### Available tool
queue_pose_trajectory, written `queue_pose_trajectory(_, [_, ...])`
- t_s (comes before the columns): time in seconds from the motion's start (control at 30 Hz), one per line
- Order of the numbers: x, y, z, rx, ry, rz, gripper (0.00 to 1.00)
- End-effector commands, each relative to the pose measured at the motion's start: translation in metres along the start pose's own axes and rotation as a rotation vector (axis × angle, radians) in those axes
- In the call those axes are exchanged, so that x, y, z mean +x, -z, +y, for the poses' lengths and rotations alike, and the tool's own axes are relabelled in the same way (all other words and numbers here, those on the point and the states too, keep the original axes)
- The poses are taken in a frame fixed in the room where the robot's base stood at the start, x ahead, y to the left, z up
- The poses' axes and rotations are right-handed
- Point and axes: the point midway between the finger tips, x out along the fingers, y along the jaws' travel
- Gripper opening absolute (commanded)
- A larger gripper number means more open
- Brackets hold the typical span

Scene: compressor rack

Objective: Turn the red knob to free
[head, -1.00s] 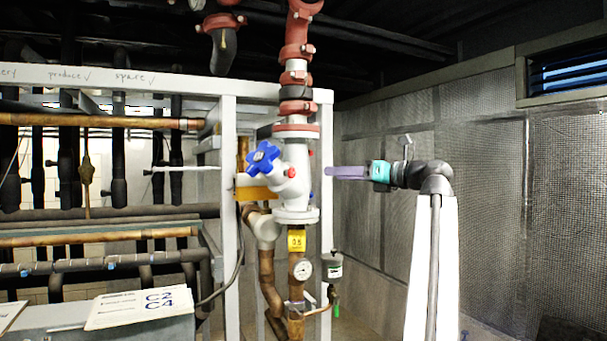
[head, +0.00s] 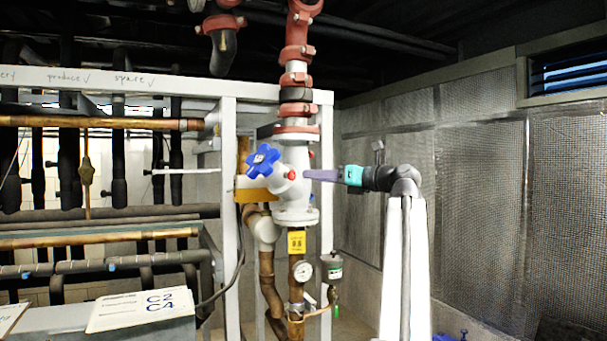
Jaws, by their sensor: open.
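The small red knob (head: 291,175) sits on the white valve body (head: 296,205), just right of the blue handwheel (head: 262,161). My gripper (head: 308,174), with long purple fingers and a teal band, reaches in from the right at about the knob's height. Its fingertips show just right of the knob, with a small gap in the picture. The fingers are seen nearly side-on and overlap, and I cannot tell their depth relative to the knob. The gripper is open and holds nothing visible. The knob's markings are too small to read.
Red-coupled pipe (head: 298,55) rises above the valve. A yellow tag (head: 297,242) and round gauge (head: 303,271) are below it. A pale frame post (head: 230,200) stands to the left. A mesh-covered wall (head: 480,190) is at right. A blue object (head: 447,336) shows at the bottom right.

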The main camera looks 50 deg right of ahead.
Motion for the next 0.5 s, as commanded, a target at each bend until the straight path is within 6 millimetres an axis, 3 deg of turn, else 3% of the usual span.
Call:
queue_pose_trajectory(0.3, [0.045, -0.002, 0.001, 0.000, -0.002, 0.001, 0.45])
queue_pose_trajectory(0.5, [0.062, -0.001, 0.000, -0.001, 0.000, 0.001, 0.45])
